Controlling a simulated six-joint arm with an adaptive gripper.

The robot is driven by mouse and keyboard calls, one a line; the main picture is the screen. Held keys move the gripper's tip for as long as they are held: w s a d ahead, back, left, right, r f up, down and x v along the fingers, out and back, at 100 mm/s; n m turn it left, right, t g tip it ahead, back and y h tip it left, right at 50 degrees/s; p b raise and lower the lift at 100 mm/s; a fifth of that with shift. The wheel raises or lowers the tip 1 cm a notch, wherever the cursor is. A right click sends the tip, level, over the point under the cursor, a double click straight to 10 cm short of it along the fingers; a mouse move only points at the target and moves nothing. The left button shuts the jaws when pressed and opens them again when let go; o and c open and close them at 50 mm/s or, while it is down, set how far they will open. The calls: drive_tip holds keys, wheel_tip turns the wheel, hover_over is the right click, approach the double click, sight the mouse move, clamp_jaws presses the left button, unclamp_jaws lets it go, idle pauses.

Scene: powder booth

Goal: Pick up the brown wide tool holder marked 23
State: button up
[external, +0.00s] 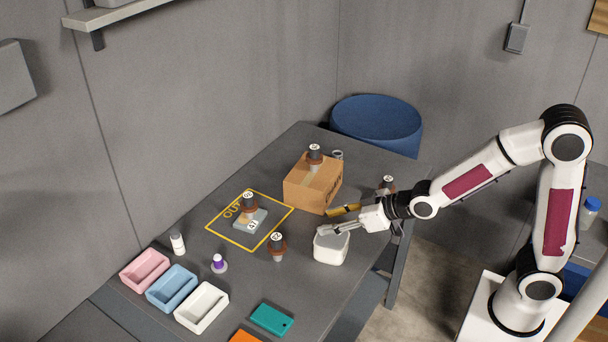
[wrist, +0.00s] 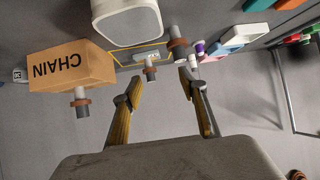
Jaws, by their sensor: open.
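One holder (external: 277,246) stands on the table left of the white container. One (external: 249,204) stands on a grey block inside the yellow outline. One (external: 315,157) is on the cardboard box. One (external: 388,185) is behind my gripper, partly hidden. My gripper (external: 332,219) is open and empty above the white container. In the wrist view, my gripper (wrist: 158,77) has its fingers spread, with holders (wrist: 178,46) and (wrist: 151,71) beyond the fingertips.
The cardboard box (external: 307,193), marked CHAIN in the wrist view, and the white container (external: 331,247) flank my gripper. Pink (external: 145,269), blue (external: 171,288) and white (external: 202,308) trays line the left edge. A blue bin (external: 377,120) stands behind the table.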

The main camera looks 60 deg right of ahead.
drive_tip(key=t+y, duration=0.1)
drive_tip(key=t, duration=0.1)
approach(276, 236)
drive_tip(key=w+f, duration=0.1)
drive_tip(key=f, duration=0.1)
drive_tip(key=shift+w+d+f+n, duration=0.1)
drive_tip(key=shift+w+f+n, duration=0.3)
drive_tip(key=shift+w, duration=0.1)
drive_tip(key=shift+x, duration=1.15)
drive_tip(key=shift+w, duration=0.1)
drive_tip(key=shift+w+a+f, duration=0.1)
drive_tip(key=shift+w+a, duration=0.25)
drive_tip(key=shift+w, duration=0.4)
drive_tip(key=shift+w+a+f, duration=0.1)
drive_tip(key=shift+w+a, duration=0.25)
drive_tip(key=shift+w, duration=0.4)
drive_tip(key=shift+x, duration=0.95)
clamp_jaws()
